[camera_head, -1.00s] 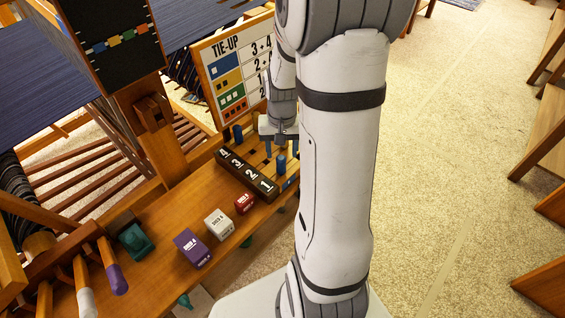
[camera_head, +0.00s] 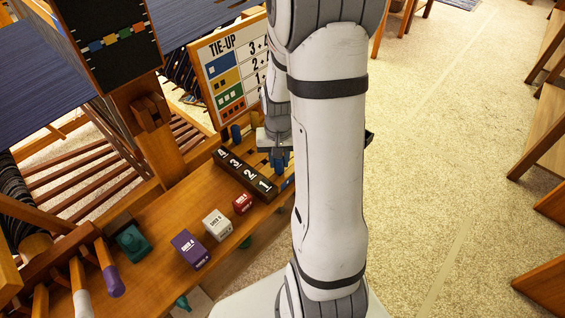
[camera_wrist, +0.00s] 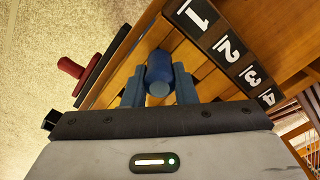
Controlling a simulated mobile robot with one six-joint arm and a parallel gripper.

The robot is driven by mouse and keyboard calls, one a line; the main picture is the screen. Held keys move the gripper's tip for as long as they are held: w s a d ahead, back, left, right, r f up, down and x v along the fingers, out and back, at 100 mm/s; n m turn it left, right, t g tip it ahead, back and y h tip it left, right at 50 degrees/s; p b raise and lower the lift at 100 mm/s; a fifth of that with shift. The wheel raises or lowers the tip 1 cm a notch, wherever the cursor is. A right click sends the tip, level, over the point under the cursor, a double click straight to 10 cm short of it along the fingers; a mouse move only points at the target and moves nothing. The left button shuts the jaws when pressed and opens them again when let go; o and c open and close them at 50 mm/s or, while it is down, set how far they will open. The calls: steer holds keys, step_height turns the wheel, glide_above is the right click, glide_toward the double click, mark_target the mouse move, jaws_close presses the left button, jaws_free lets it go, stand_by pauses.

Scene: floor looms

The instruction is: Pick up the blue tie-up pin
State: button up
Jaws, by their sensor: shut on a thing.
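The blue tie-up pin (camera_wrist: 159,72) is a short blue cylinder. In the wrist view it stands between the two fingers of my gripper (camera_wrist: 160,88), which is shut on it. The pin is over the wooden slotted board (camera_wrist: 197,62), near the end marked 1. Whether its lower end still sits in the board is hidden. In the head view my gripper (camera_head: 279,160) is at the near right end of the board, and the pin there is mostly covered by the fingers and arm.
A black strip numbered 1 to 4 (camera_head: 243,172) edges the board. Red (camera_head: 242,203), white (camera_head: 217,225) and purple (camera_head: 189,250) boxes stand on the bench. A tie-up chart (camera_head: 228,80) rises behind. A red knob (camera_wrist: 70,67) shows beside the board in the wrist view.

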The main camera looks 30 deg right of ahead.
steer(key=c, duration=0.3)
steer(key=shift+r, duration=0.1)
